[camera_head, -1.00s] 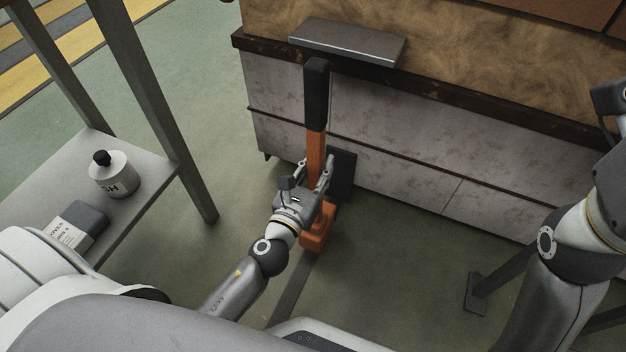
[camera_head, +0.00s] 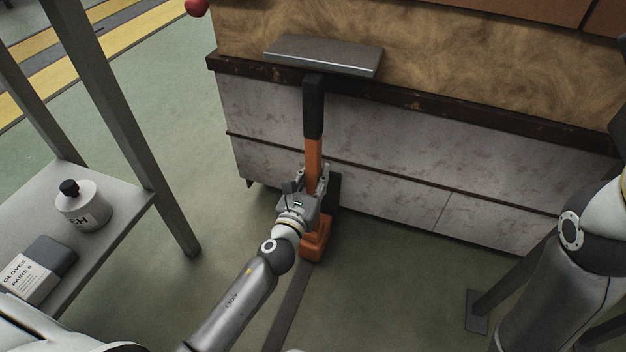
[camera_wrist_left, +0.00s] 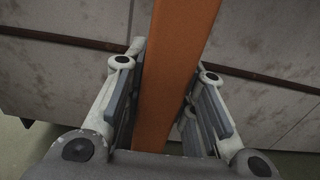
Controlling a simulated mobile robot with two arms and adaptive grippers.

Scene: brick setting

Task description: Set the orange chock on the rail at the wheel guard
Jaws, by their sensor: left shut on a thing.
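The orange chock (camera_head: 316,246) is a low block with a tall orange handle ending in a black grip (camera_head: 313,108). It is low at the far end of the dark rail (camera_head: 287,312) on the floor; I cannot tell whether it touches the rail. My left gripper (camera_head: 312,187) is shut on the orange handle, which also rises between the fingers in the left wrist view (camera_wrist_left: 172,75). A dark upright plate, seemingly the wheel guard (camera_head: 334,188), stands just behind and right of the chock, partly hidden. My right gripper is out of view.
A large grey-panelled body (camera_head: 400,165) with a dark ledge and a grey plate (camera_head: 325,56) stands behind the handle. A shelf (camera_head: 118,222) at left holds a white bottle (camera_head: 84,207) and a glove box (camera_head: 38,270). The floor right of the rail is mostly clear.

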